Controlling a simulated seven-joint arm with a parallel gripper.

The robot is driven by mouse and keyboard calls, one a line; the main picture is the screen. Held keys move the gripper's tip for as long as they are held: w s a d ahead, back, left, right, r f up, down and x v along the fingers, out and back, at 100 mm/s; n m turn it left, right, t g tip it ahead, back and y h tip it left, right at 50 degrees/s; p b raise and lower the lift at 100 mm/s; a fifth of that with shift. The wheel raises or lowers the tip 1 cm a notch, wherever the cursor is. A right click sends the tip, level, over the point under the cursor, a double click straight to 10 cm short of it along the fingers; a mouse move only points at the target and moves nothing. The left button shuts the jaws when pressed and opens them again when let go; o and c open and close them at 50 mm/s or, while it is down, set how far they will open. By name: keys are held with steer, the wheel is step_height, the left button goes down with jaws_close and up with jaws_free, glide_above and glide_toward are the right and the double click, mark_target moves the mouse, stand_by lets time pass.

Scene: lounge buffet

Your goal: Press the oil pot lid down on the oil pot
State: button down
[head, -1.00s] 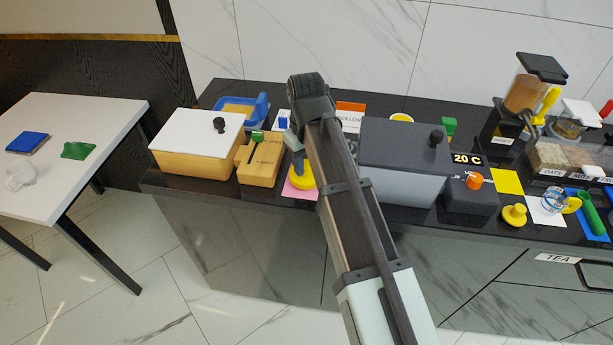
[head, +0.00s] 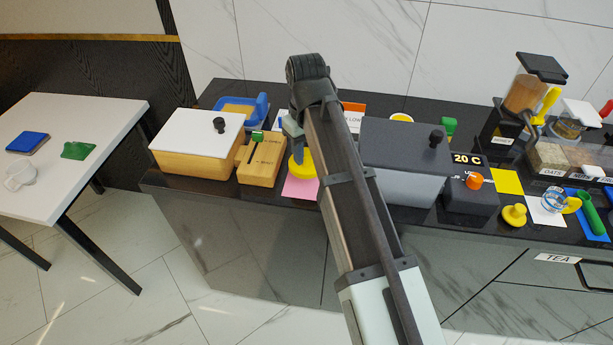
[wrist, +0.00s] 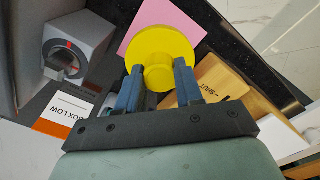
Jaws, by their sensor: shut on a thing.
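My gripper (head: 298,153) is shut on the knob of a yellow round lid (head: 301,170), which I take to be the oil pot lid. In the wrist view the blue fingers of my gripper (wrist: 157,82) stand on both sides of the knob, and the lid's wide yellow disc (wrist: 165,45) faces away from me. The lid is above the pink mat (head: 298,188), which shows below it. My arm hides part of the counter behind. I cannot make out the oil pot for certain. A second yellow knobbed piece (head: 514,214) stands at the right.
A wooden box with a white lid (head: 200,134) and a wooden slider block (head: 260,160) stand left of the lid. A grey box (head: 402,165) with a dial unit (head: 470,195) stands right. A small glass jug (head: 553,201) is farther right. The counter's front edge is close.

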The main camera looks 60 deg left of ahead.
steer(key=shift+r, duration=0.2)
steer(key=shift+w+a+r, duration=0.1)
steer(key=shift+w+r, duration=0.15)
steer(key=shift+w, duration=0.05)
steer(key=w+r+m, duration=0.2)
steer(key=w+r, duration=0.5)
steer(key=w+d+r+m, duration=0.1)
steer(key=w+d+m, duration=0.1)
steer(key=w, duration=0.8)
steer(key=w+d+r+m, duration=0.1)
steer(key=w+d+m, duration=0.15)
steer(key=w, duration=0.75)
steer(key=w+a+f+n, duration=0.3)
steer(key=w+a+n, duration=0.1)
steer(key=w+n, duration=0.2)
steer(key=shift+w+f, duration=0.3)
steer(key=shift+w, duration=0.1)
steer(key=shift+n, duration=0.25)
steer(key=shift+f, duration=0.1)
steer(key=shift+f, duration=2.9)
